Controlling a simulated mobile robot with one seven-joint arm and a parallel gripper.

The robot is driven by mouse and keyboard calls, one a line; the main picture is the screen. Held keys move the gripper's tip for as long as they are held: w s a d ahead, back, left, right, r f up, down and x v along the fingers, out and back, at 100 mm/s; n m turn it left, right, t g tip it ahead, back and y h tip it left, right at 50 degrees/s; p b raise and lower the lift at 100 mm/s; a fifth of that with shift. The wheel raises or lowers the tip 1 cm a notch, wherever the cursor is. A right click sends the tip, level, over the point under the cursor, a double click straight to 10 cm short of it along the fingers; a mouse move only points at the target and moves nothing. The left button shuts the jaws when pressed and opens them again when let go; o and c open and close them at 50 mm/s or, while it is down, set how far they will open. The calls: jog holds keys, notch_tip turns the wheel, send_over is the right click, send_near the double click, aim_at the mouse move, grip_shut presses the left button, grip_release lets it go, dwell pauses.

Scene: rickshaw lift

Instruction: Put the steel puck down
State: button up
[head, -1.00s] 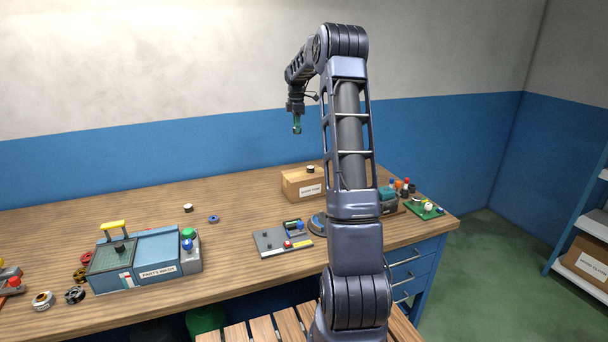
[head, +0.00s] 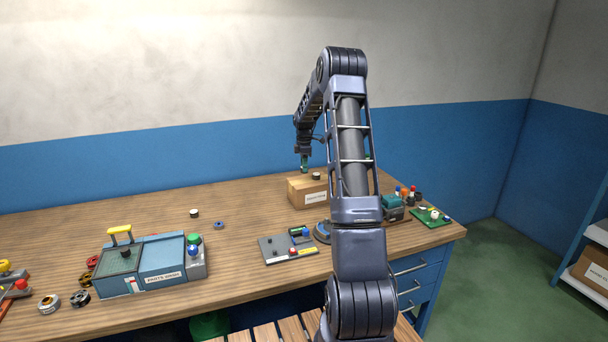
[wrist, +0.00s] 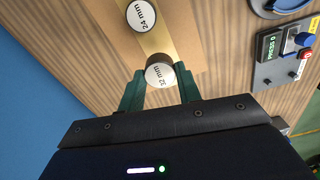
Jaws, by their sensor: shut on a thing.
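My gripper (head: 304,168) hangs above the left end of a cardboard box (head: 306,194) at the back of the bench. In the wrist view, my gripper's green fingers (wrist: 160,88) are shut on a round puck (wrist: 159,72) with a white face marked "32 mm", which I take to be the steel puck. A second puck (wrist: 141,15) marked "24 mm" is on the box top; it also shows in the head view (head: 316,176). I cannot tell how far the held puck is above the box.
A grey gauge plate (head: 288,249) with a small display is in front of the box. A blue parts wash unit (head: 160,262) stands at left. A small puck (head: 194,213) and a blue ring (head: 219,225) lie mid-bench. A green board (head: 431,216) is near the right edge.

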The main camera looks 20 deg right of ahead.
jog(key=shift+f, duration=2.1)
jog(key=shift+f, duration=0.15)
jog(key=o, duration=1.1)
jog(key=shift+c, duration=0.2)
